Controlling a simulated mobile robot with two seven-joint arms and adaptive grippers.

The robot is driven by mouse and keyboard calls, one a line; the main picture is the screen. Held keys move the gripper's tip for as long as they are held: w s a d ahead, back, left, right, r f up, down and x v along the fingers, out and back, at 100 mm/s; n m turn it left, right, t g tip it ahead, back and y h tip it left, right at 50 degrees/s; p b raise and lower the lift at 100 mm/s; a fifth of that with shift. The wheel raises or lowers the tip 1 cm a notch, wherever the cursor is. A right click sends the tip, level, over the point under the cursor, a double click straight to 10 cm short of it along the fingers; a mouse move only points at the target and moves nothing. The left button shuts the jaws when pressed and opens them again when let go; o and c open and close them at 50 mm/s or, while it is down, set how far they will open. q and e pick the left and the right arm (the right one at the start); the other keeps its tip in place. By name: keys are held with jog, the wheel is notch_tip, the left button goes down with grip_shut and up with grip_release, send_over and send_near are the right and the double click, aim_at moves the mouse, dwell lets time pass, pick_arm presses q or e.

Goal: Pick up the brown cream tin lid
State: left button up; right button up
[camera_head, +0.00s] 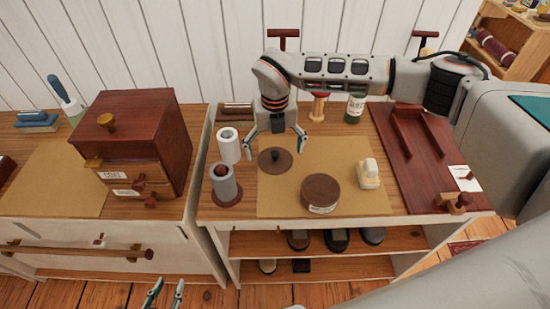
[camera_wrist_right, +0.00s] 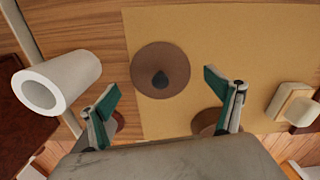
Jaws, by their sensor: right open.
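The brown lid (camera_head: 270,163), a flat disc with a dark knob, lies on the tan mat (camera_head: 350,208). The right wrist view shows it whole (camera_wrist_right: 146,77), with the knob near its middle. The round brown tin (camera_head: 320,190) with a pale label sits to its right and nearer. My right gripper (camera_head: 275,142) points down above the lid, open and empty. In the right wrist view its fingers (camera_wrist_right: 165,92) stand apart on either side of the lid, not visibly touching it. My left gripper (camera_head: 167,287) shows at the bottom edge, fingers apart and empty.
A white cylinder (camera_head: 228,145) and a grey cylinder (camera_head: 223,183) on a dark base stand close left of the lid. A cream block (camera_head: 369,174) sits on the mat's right side. A dark red tray (camera_head: 415,166) lies right; a red-brown drawer box (camera_head: 130,140) stands left.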

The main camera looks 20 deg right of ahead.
jog(key=shift+f, duration=0.65)
jog(key=shift+s+f, duration=0.1)
grip_shut()
